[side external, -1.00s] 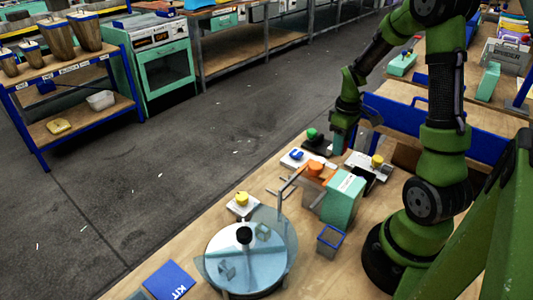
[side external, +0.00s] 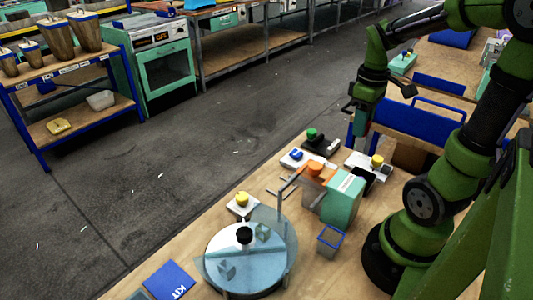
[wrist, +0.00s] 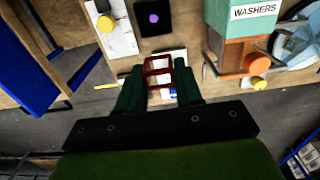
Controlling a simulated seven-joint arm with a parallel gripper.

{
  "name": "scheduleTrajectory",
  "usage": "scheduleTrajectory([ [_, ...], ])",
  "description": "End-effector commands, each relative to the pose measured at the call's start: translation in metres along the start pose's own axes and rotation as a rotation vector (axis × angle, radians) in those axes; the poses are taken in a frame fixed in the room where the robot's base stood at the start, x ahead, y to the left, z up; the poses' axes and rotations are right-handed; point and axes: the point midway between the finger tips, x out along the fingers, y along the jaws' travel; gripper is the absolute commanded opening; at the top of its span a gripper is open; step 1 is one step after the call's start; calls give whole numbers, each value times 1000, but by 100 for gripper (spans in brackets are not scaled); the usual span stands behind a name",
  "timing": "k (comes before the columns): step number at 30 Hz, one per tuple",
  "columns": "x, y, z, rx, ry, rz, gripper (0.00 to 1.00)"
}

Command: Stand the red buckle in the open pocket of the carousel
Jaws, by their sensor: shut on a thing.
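The red buckle (wrist: 158,72), an open frame with a crossbar, sits between the fingers of my gripper (wrist: 160,88) in the wrist view. My gripper is shut on it, above the far end of the bench. In the side external view my gripper (side external: 359,128) is small and the buckle is hard to make out. The carousel (side external: 232,276) is a round disc under a clear cover at the near end of the bench, well away from my gripper. Small clear holders show on its top. Which pocket is open is unclear. Part of the carousel shows at upper right in the wrist view (wrist: 299,42).
An upright rail (side external: 295,215) rises beside the carousel. Button units, a small blue-rimmed bin (side external: 330,241) and a blue KIT board (side external: 169,280) are also on the bench.

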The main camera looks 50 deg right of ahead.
Motion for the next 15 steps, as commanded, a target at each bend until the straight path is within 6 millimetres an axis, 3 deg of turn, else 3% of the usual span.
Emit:
scheduleTrajectory([
  [8,-4,-32,-44,-241,-7,10,7],
  [11,-6,-53,-66,-371,-9,14,7],
  [15,-7,-100,-100,-604,-11,20,7],
])
